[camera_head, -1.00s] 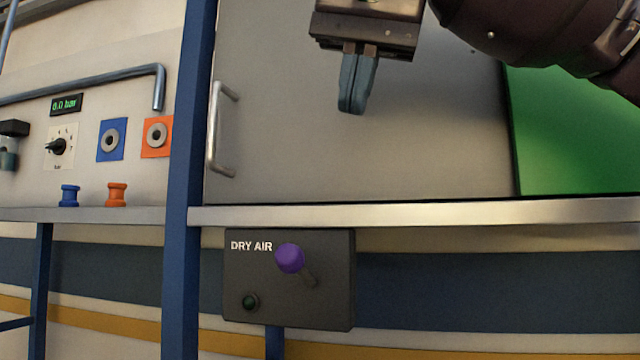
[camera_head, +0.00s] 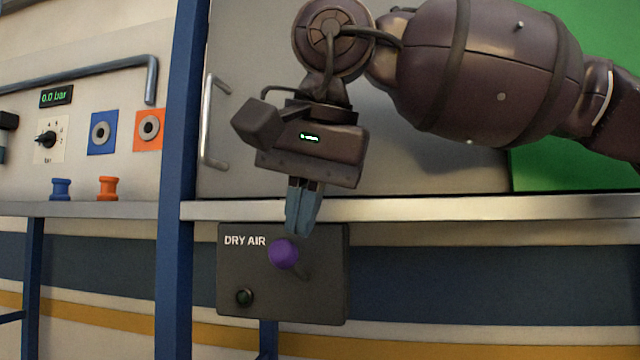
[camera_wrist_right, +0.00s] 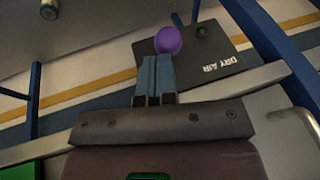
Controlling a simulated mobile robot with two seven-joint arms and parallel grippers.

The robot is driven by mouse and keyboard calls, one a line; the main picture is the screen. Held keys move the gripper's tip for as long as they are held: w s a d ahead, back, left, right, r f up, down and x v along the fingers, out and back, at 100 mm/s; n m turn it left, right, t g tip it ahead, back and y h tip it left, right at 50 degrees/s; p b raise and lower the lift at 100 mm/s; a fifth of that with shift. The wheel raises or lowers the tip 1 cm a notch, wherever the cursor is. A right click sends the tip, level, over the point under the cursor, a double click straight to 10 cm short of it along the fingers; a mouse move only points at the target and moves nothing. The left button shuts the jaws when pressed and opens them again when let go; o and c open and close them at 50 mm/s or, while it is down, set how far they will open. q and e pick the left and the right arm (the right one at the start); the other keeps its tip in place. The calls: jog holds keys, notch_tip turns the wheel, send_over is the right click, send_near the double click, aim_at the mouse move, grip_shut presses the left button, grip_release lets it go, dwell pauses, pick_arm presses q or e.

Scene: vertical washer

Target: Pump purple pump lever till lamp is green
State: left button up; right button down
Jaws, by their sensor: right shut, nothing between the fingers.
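The purple pump lever (camera_head: 283,253) has a round knob on a dark stem on the black DRY AIR box (camera_head: 325,285). The lamp (camera_head: 244,297) at the lower left of the box looks dark green and not brightly lit. My right gripper (camera_head: 299,234) is shut and empty, fingers pointing down, with its tips just above the knob in the head view. In the right wrist view the knob (camera_wrist_right: 168,40) shows right beyond the fingertips (camera_wrist_right: 157,58); I cannot tell whether they touch. My left gripper is not in view.
A metal ledge (camera_head: 430,207) runs above the box, and a blue post (camera_head: 176,180) stands to its left. A door handle (camera_head: 207,125) is above the ledge. At left are a 0.0 bar display (camera_head: 56,96), a dial (camera_head: 47,140) and blue and orange fittings.

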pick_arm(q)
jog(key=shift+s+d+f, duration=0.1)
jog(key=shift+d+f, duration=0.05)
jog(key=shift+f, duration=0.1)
pick_arm(e)
jog(key=shift+s+a+f, duration=0.1)
jog(key=shift+f, duration=0.2)
pick_arm(q)
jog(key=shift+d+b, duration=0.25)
jog(key=shift+b, duration=0.05)
pick_arm(e)
jog(key=shift+s+f+t, duration=0.1)
jog(key=shift+s+t, duration=0.05)
jog(key=shift+t, duration=0.15)
